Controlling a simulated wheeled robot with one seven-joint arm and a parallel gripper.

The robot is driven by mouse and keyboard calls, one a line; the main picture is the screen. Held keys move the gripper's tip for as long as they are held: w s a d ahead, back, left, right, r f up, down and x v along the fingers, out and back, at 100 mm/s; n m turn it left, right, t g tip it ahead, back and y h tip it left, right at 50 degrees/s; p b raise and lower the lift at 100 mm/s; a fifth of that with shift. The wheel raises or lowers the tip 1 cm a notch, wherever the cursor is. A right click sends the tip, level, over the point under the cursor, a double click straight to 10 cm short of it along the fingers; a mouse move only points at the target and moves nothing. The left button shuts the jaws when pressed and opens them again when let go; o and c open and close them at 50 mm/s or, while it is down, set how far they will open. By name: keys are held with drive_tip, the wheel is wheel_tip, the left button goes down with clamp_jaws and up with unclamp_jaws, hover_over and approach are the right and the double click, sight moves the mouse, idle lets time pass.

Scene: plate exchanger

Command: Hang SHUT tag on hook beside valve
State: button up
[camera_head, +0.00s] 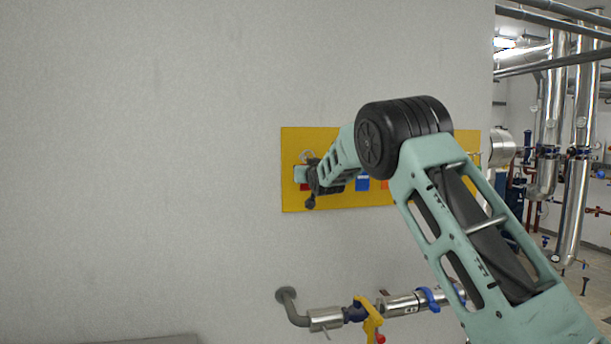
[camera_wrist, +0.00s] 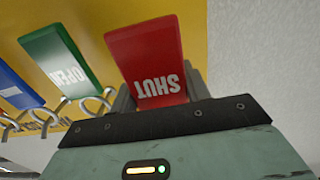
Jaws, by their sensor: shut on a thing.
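The red SHUT tag (camera_wrist: 148,62) is between the fingers of my gripper (camera_wrist: 160,100) in the wrist view, its lettering upside down there. It is in front of the yellow board (camera_head: 390,198). In the head view my gripper (camera_head: 306,178) is at the board's left end, and only a bit of red shows by it. I cannot tell whether the tag still touches its hook. A pipe with a yellow-handled valve (camera_head: 371,318) runs along the wall below the board. The hook beside the valve cannot be made out.
A green OPEN tag (camera_wrist: 63,62) and a blue tag (camera_wrist: 15,88) hang beside the red one on metal rings, close to my gripper. A blue tag (camera_head: 362,184) also shows on the board in the head view. The wall left of the board is bare.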

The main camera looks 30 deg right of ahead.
drive_tip(key=shift+b+v, duration=2.15)
drive_tip(key=shift+v, duration=0.55)
drive_tip(key=shift+r, duration=0.15)
